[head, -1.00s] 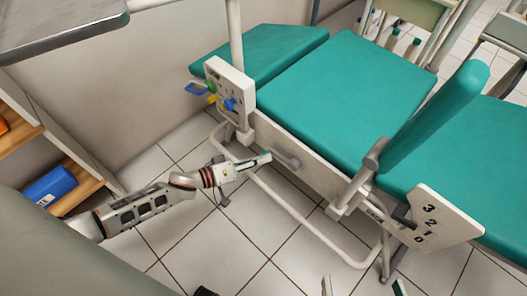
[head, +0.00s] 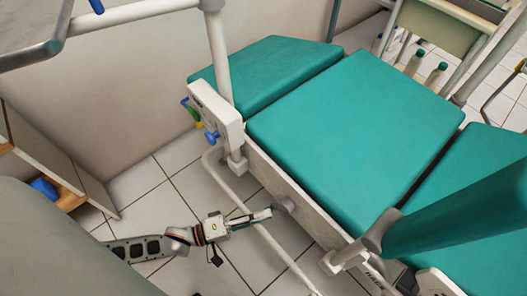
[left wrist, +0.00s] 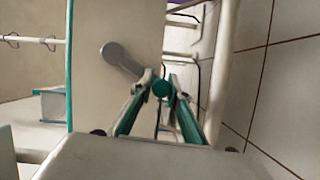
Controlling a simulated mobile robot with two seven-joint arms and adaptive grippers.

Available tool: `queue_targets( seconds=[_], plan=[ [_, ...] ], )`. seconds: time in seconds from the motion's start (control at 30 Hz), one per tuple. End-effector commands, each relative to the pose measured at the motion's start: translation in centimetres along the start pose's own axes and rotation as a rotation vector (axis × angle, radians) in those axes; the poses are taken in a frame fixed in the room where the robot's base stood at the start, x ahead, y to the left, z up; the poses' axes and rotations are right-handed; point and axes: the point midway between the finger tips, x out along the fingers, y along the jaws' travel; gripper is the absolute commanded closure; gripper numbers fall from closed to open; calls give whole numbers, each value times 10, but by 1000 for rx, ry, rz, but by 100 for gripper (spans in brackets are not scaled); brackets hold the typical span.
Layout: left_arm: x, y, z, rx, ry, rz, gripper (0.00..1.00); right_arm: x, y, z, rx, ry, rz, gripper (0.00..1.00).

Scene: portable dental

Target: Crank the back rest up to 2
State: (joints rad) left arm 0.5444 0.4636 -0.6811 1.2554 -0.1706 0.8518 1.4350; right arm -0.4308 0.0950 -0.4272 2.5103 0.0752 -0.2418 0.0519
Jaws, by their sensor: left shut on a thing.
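My left gripper (head: 258,215) is low beside the near side of the teal chair and is shut on the crank handle (left wrist: 162,89). In the left wrist view, the teal handle knob sits between the two fingertips, and the grey crank arm (left wrist: 122,61) runs up and left to its pivot. In the head view the crank (head: 285,204) is largely hidden by the fingers. The teal back rest (head: 460,215) stands tilted up at the right. The scale plate (head: 438,284) is cut off at the bottom edge, and its numbers cannot be read. My right gripper is out of view.
The white frame rail (head: 285,255) runs low past my left gripper. A control box (head: 214,112) with coloured knobs is on the post above. A grey tray (head: 30,30) overhangs the upper left. A wooden shelf (head: 72,198) stands at left. Tiled floor is open in front.

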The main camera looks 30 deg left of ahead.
Motion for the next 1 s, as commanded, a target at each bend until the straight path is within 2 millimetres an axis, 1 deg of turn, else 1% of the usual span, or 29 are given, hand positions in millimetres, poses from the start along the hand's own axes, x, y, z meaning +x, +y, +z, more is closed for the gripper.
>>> queue_targets(
  seconds=[0.03, 0.1, 0.33, 0.67, 1.0],
  plan=[
    [-1, -8, 9, -46, -3, 8, 100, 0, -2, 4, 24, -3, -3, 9],
    [0, -9, 15, -100, -3, 31, 100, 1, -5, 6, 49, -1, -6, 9],
    [5, -10, 28, -89, -4, 29, 100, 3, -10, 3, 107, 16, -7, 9],
    [10, -10, 38, -88, -6, 30, 100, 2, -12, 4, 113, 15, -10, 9],
    [10, -9, 40, -88, -5, 30, 100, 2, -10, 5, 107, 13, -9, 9]
  ],
)
